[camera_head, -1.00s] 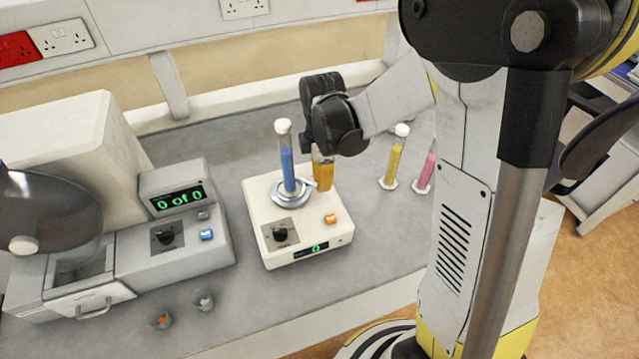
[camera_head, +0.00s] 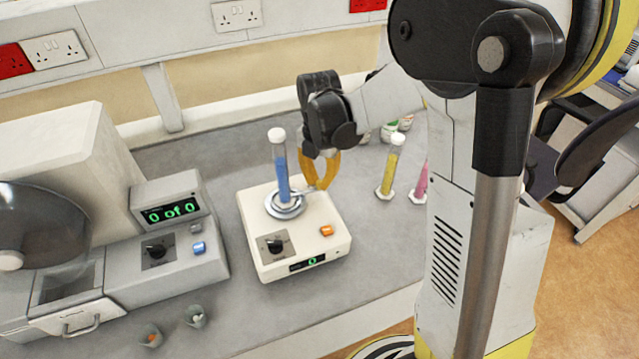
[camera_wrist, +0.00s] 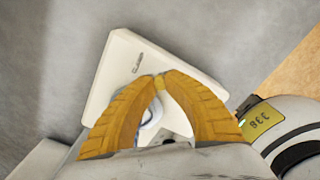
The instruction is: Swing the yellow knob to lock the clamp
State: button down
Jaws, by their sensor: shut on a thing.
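The white shaker box (camera_head: 262,232) stands on the grey bench in the head view, and its pale top also fills the middle of the wrist view (camera_wrist: 118,80). A metal clamp (camera_head: 285,209) on its top surrounds the foot of an upright blue-filled tube (camera_head: 281,168) with a white cap. My gripper (camera_head: 321,186) has its yellow fingers at the back right of the clamp, pointing down. In the wrist view the fingertips (camera_wrist: 160,80) meet around the small yellow knob (camera_wrist: 159,84). The fingers mostly hide the knob and clamp there.
A grey machine with a green display (camera_head: 170,212) stands at left. A yellow-filled cylinder (camera_head: 391,168) and a pink one (camera_head: 420,182) stand right of my gripper. Two small cups (camera_head: 150,337) (camera_head: 196,317) sit at the front. Bench before the box is clear.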

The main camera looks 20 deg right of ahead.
aim_at(319, 181)
jog(key=shift+w+n, duration=0.2)
jog(key=shift+n, duration=0.3)
jog(key=c, duration=1.3)
grip_release()
jog(key=shift+c, duration=0.2)
notch_tip(319, 181, up, 12)
